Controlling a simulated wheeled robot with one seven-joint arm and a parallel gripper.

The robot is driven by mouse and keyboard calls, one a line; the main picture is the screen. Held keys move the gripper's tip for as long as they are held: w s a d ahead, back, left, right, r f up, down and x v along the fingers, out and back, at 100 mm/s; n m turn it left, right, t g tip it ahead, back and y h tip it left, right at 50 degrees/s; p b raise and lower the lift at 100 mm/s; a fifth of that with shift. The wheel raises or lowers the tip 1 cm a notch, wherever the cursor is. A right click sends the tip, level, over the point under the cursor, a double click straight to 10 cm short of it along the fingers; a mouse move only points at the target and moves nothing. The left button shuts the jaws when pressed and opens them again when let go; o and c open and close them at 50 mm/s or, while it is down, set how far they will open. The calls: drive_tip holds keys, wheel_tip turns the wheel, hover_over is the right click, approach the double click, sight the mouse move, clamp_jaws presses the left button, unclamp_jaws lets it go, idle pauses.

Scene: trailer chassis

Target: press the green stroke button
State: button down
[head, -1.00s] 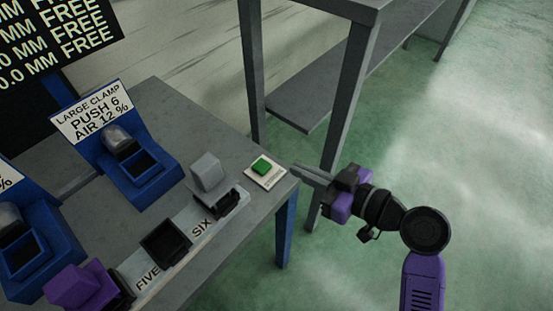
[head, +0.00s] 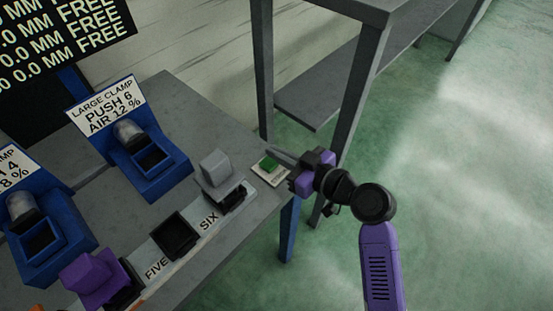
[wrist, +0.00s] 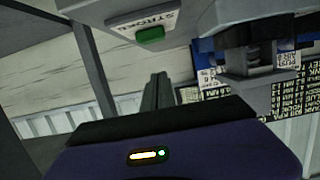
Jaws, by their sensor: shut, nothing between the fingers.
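The green stroke button (head: 268,164) sits on a small pale plate (head: 278,180) near the right corner of the grey table. In the wrist view the green button (wrist: 150,35) shows below lettering on its plate (wrist: 140,22). My gripper (head: 273,153) is shut and empty. Its fingertips are at the far right side of the button in the head view and partly overlap its outline; I cannot tell whether they touch. In the wrist view the shut fingers (wrist: 157,88) appear apart from the button.
A grey block in a black holder (head: 217,170) stands left of the button by the SIX label. A blue LARGE CLAMP station (head: 150,185) is behind it. A grey shelf frame (head: 360,85) stands close behind my gripper. Open green floor lies to the right.

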sight(276, 171)
drive_tip(key=shift+w+a+f, duration=0.15)
drive_tip(key=shift+f, duration=1.9)
drive_tip(key=shift+f, duration=0.15)
